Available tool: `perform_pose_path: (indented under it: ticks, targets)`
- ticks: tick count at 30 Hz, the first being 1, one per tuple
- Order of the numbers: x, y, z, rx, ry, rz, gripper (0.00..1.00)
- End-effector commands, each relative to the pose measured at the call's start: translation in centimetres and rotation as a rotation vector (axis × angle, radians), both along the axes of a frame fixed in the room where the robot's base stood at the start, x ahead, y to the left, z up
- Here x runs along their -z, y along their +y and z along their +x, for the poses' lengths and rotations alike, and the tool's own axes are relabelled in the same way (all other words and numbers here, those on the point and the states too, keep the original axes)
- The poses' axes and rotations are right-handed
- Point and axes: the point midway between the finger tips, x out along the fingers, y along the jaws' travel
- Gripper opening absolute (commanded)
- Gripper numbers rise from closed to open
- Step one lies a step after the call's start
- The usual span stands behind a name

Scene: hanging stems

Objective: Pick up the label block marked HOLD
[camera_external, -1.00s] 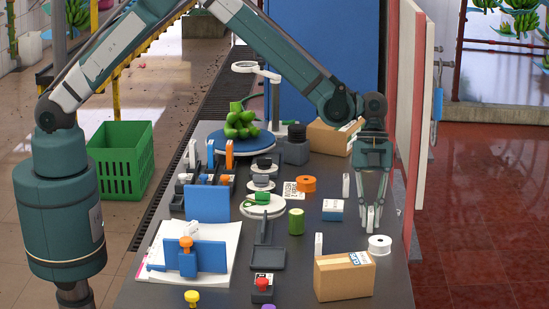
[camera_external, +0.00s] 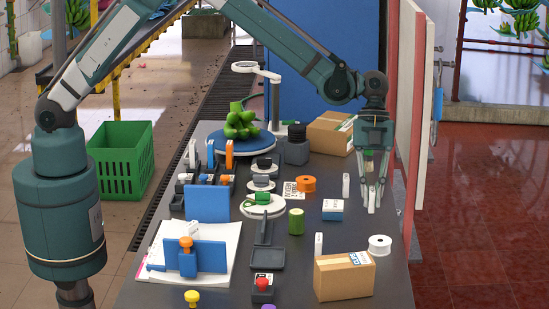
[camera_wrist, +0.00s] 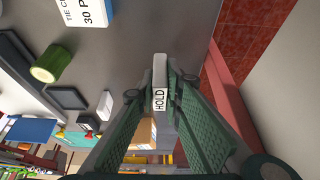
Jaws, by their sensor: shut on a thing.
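The HOLD label block (camera_wrist: 160,72) is a narrow white block with black letters, seen in the wrist view between the green fingers of my gripper (camera_wrist: 165,100). My gripper is shut on it. In the external view my gripper (camera_external: 373,198) points down near the table's right side, with the white block (camera_external: 372,201) between its fingertips. The block's label cannot be read there. Whether its lower end is clear of the table is hard to tell.
The dark table (camera_external: 345,222) carries a blue-white box (camera_external: 333,209), a green cylinder (camera_external: 296,221), a white ring (camera_external: 380,244) and a cardboard box (camera_external: 344,276). Two other narrow white blocks (camera_external: 346,186) stand nearby. A white-red panel (camera_external: 410,110) borders the right edge.

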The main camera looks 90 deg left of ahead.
Motion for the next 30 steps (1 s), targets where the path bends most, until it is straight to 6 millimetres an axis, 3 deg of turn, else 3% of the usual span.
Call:
perform_pose_path:
  ticks: [3, 10, 30]
  targets:
    - [-1.8, 0.0, 0.0, 0.0, 0.0, 0.0, 0.0]
    - [-3.7, 0.0, 0.0, 0.0, 0.0, 0.0, 0.0]
    - [-4.0, 0.0, 0.0, 0.0, 0.0, 0.0, 0.0]
